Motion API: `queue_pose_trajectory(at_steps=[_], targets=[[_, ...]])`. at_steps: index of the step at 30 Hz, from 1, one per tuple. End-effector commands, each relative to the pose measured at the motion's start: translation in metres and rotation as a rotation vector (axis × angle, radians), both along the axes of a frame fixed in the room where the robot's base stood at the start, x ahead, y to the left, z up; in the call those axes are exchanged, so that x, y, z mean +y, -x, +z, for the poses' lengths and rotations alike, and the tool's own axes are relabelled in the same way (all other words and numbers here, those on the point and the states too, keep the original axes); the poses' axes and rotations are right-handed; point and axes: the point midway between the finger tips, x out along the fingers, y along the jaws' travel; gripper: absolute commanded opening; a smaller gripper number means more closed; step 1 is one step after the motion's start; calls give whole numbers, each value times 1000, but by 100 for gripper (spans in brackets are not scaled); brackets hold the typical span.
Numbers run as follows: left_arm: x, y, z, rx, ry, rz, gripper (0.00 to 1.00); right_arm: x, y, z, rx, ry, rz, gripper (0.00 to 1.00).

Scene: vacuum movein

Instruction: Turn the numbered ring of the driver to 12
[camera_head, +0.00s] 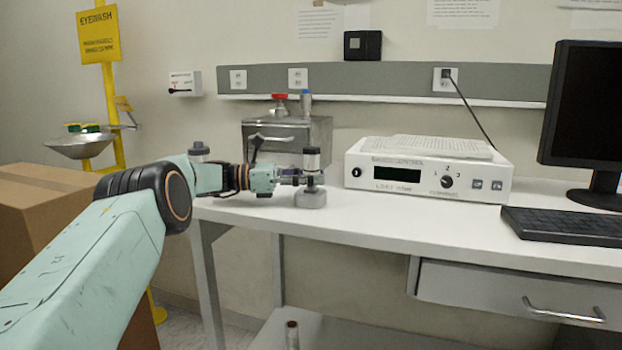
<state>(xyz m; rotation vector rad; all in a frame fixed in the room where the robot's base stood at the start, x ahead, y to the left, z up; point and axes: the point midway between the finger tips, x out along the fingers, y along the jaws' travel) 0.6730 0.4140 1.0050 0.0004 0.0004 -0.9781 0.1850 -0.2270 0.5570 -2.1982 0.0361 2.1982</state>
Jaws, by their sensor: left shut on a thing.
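A small upright device, which looks like the driver (311,160), stands near the left part of the white bench. The fingers cover part of that middle. The numbered ring and its numbers are too small to read here. My right gripper is out of view.
A metal box (285,130) with red and blue knobs stands behind the gripper. A white control unit (428,172) with a dial is to the right, then a keyboard (567,226) and monitor (583,115). The bench front (400,228) is clear. A cardboard box (40,215) stands left.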

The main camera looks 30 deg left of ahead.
Motion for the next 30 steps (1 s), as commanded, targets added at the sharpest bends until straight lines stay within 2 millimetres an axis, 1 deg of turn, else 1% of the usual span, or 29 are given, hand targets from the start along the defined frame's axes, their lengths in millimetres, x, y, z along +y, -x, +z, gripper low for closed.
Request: queue_pose_trajectory(at_steps=[12,27,28,30], targets=[[-1,0,1,-1,2,-35,2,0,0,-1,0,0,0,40],[-1,0,1,0,2,-38,2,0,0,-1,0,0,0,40],[-1,0,1,0,2,-38,36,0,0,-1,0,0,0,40],[-1,0,1,0,1,-38,42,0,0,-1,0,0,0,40]])
